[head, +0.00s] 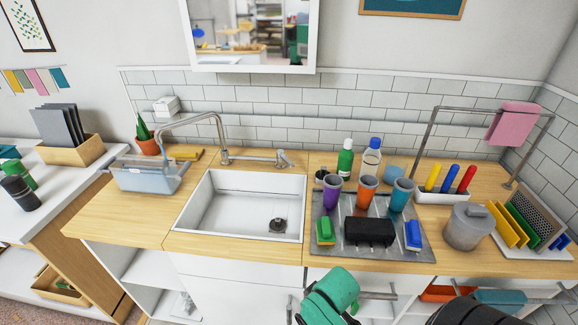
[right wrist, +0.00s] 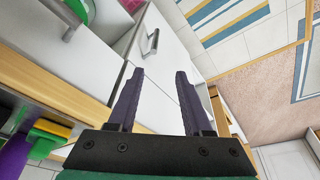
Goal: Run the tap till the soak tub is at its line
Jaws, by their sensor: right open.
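The soak tub (head: 146,178) is a bluish see-through box at the left of the counter. Its water level and line are too small to make out. The chrome tap (head: 218,128) arches left from behind the sink, its spout end over the tub. No stream shows. The tap's lever end (head: 283,159) is at the back right of the sink. My right gripper (right wrist: 155,95) is open and empty, pointing along the white cupboard fronts below the counter edge. In the head view a green part of my arm shows at the bottom; its fingertips are hidden. My left gripper is not in view.
The white sink (head: 240,205) is empty. Right of it, a metal drainer (head: 345,245) carries cups, sponges and a black item. A potted cactus (head: 147,143) stands behind the tub. Cupboard handles (right wrist: 150,43) stick out from the fronts.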

